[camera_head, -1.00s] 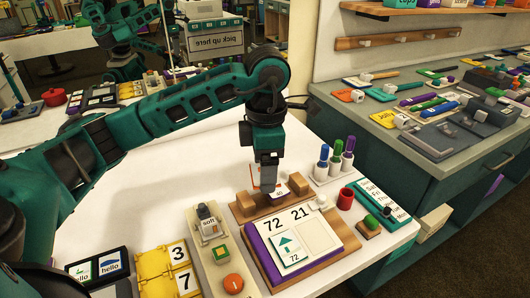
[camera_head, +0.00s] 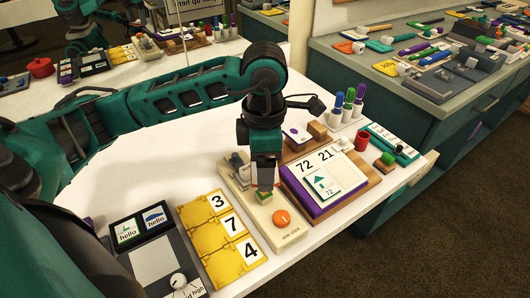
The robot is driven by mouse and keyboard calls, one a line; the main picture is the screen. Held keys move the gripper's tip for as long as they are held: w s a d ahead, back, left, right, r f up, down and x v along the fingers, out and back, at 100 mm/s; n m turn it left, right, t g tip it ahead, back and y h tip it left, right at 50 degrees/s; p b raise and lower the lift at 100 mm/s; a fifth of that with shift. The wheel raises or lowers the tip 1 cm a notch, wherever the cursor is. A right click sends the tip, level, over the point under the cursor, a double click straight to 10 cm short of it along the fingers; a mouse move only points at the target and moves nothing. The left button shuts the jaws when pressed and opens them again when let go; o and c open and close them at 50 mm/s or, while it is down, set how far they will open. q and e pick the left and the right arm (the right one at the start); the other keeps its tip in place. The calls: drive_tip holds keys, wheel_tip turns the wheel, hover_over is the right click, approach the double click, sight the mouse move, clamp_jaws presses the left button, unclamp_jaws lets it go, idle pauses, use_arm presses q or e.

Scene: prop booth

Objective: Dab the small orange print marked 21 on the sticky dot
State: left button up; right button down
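My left gripper (camera_head: 265,186) points straight down over the long cream board (camera_head: 292,235), just above or touching a small green and yellow block (camera_head: 264,196). Its fingers show edge-on, so I cannot tell whether they hold anything. No orange print marked 21 shows clearly; it may be hidden at the fingers. A round orange button (camera_head: 282,218) lies nearer on the cream board; I cannot make out a sticky dot. The purple-edged board (camera_head: 290,185) reads 72 and 21. A green-arrow print (camera_head: 321,184) marked 72 lies under its 72; the space under 21 is bare. My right gripper is not in view.
A small white and purple print (camera_head: 297,134) stands by a wooden block (camera_head: 317,131) behind. Markers (camera_head: 348,104) and a red cup (camera_head: 362,141) stand right. Yellow number tiles (camera_head: 215,232) and a grey hello stand (camera_head: 155,258) are left. The front table edge is close.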

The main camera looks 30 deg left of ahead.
use_arm(q)
drive_tip(key=shift+s+f, duration=0.15)
drive_tip(key=shift+s, duration=0.05)
drive_tip(key=shift+f+b, duration=0.6)
drive_tip(key=shift+f, duration=0.15)
drive_tip(key=shift+f+b, duration=0.3)
drive_tip(key=shift+f, duration=0.1)
drive_tip(key=shift+f+b, duration=0.8)
drive_tip(key=shift+f, duration=0.4)
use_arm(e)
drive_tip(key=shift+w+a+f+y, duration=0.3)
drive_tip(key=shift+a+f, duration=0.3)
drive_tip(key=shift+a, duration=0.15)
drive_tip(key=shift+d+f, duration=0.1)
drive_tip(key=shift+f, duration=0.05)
use_arm(q)
drive_tip(key=shift+f+b, duration=0.45)
drive_tip(key=shift+f, duration=0.1)
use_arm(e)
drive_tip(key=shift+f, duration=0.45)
use_arm(q)
drive_tip(key=shift+f, duration=0.1)
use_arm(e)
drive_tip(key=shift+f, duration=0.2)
